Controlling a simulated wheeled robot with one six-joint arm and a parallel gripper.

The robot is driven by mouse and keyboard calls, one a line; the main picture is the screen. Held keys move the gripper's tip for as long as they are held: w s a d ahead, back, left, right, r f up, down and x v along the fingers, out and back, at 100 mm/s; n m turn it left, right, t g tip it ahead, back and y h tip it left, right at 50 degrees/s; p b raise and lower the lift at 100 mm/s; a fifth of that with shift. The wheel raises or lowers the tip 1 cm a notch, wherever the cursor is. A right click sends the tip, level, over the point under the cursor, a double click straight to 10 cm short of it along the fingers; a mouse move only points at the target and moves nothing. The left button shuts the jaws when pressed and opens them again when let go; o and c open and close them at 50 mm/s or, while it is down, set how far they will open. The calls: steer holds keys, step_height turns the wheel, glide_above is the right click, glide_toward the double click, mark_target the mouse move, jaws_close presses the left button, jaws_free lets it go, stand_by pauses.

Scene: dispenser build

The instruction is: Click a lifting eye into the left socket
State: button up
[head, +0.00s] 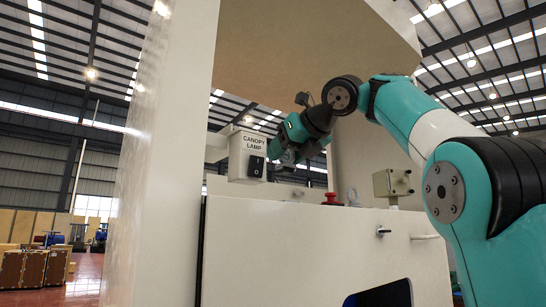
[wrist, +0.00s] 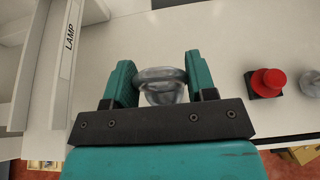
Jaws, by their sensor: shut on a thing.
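My gripper (wrist: 160,66) is shut on a silver metal lifting eye (wrist: 161,90), whose rounded ring shows between the two teal fingers in the wrist view. In the head view my gripper (head: 287,158) is above the white cabinet's top, just right of the lamp switch box; the held eye is too small to make out there. Another grey ring, which looks like a lifting eye (head: 353,195), stands on the cabinet top to the right of the red button. The left socket cannot be made out; the gripper and held eye cover part of the top.
A red button (wrist: 268,80) stands right of my gripper in the wrist view. The canopy lamp box (head: 247,155) is close on the left. A beige box (head: 393,183) stands on the cabinet (head: 290,240) at right. The white surface (wrist: 225,40) beyond the fingers is clear.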

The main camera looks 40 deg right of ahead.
mark_target(289, 170)
steer(key=shift+d+f+b, duration=0.15)
steer(key=shift+f+b, duration=0.15)
steer(key=shift+f, duration=0.2)
steer(key=f+b, duration=0.3)
steer(key=shift+a+f, duration=0.25)
steer(key=shift+f, duration=0.1)
steer(key=shift+f+b, duration=0.7)
steer(key=shift+b, duration=0.2)
steer(key=shift+f+b, duration=0.4)
steer(key=shift+b, duration=0.2)
stand_by(0.9)
stand_by(0.4)
steer(key=o, duration=1.4)
steer(key=shift+o, duration=0.2)
steer(key=shift+s+r, duration=0.1)
